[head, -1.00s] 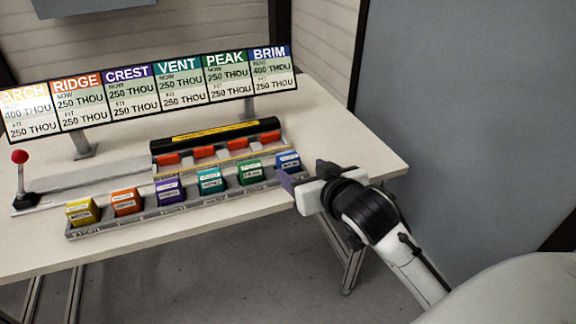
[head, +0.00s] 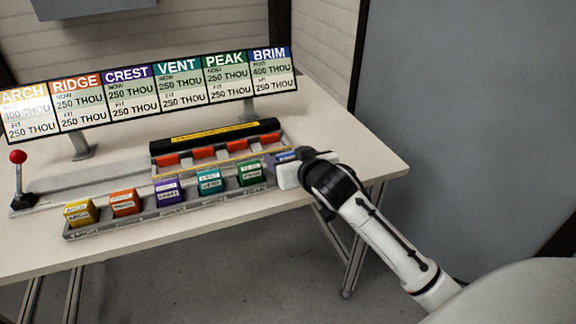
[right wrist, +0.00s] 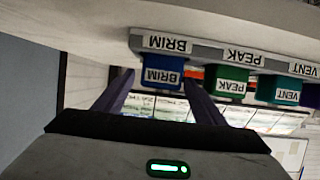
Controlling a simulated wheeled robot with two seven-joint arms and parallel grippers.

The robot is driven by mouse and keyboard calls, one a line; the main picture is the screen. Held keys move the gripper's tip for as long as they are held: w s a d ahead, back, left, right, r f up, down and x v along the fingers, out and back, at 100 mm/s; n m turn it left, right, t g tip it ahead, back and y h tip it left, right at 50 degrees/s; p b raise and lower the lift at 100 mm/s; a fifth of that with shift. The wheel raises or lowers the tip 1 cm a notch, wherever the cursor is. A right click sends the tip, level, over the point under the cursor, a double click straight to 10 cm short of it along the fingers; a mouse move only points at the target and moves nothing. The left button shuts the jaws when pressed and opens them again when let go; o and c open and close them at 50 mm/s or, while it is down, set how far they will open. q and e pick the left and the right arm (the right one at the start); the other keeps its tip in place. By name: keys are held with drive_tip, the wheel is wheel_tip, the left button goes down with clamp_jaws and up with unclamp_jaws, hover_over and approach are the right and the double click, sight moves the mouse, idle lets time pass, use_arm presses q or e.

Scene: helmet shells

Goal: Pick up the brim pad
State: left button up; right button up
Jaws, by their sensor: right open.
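The brim pad is a blue block with a white BRIM label, in the rightmost place of the grey pad rack (head: 160,213). In the head view only a sliver of the brim pad (head: 288,155) shows behind my right gripper (head: 275,165). In the right wrist view the brim pad (right wrist: 162,73) appears upside down, between and just beyond the two purple fingers of my right gripper (right wrist: 160,92). The gripper is open, with a finger on each side of the pad and a gap visible on both sides. My left gripper is not in view.
The green peak pad (head: 249,172) stands just left of the brim pad, with teal, purple, orange and yellow pads further left. A black bar with red blocks (head: 215,133) lies behind. A red-knobbed lever (head: 18,157) and sign board (head: 150,90) stand on the table.

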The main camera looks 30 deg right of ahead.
drive_tip(key=c, duration=1.1)
